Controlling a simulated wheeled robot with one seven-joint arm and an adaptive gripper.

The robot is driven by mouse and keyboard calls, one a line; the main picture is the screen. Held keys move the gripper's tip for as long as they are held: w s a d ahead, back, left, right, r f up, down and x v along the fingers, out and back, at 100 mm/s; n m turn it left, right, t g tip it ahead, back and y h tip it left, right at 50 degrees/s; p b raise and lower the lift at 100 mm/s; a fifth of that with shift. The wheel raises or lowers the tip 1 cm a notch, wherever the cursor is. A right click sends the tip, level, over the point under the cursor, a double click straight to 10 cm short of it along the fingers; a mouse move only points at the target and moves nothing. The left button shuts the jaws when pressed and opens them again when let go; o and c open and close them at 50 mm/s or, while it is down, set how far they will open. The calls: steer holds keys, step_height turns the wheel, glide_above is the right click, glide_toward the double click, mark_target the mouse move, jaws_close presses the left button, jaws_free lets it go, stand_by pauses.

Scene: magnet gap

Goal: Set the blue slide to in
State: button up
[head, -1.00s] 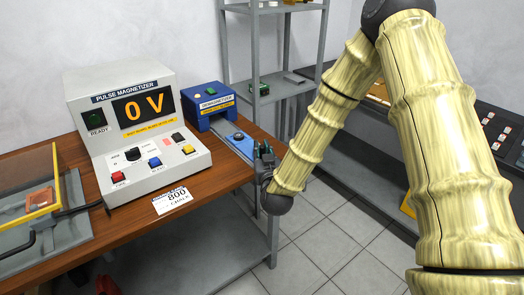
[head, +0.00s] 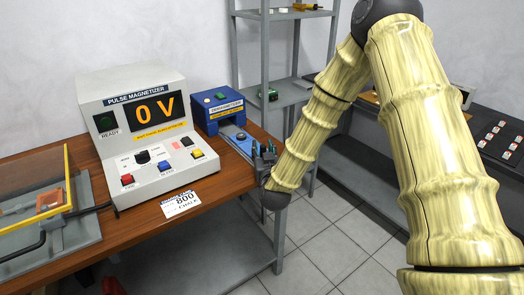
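The demagnetizer (head: 217,108) is a blue box at the back right of the wooden bench. A pale rail runs out from its front toward the bench's right end. The blue slide (head: 239,137) sits on this rail, outside the box, with a small round detail on top. My gripper (head: 263,149) is at the outer end of the rail, close to the slide's near side. Its dark fingers point up and toward the slide. Whether they touch it, and how far apart they are, is too small to tell. The gripper hides part of the rail's end.
The pulse magnetizer (head: 150,135), showing 0 V, stands left of the demagnetizer. A white 800 card (head: 182,203) lies at the bench's front edge. A fixture with a yellow-framed clear cover (head: 35,185) is at far left. A grey shelf rack (head: 265,60) stands close behind my gripper.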

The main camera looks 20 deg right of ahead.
steer(key=shift+s, duration=0.1)
steer(key=v, duration=1.2)
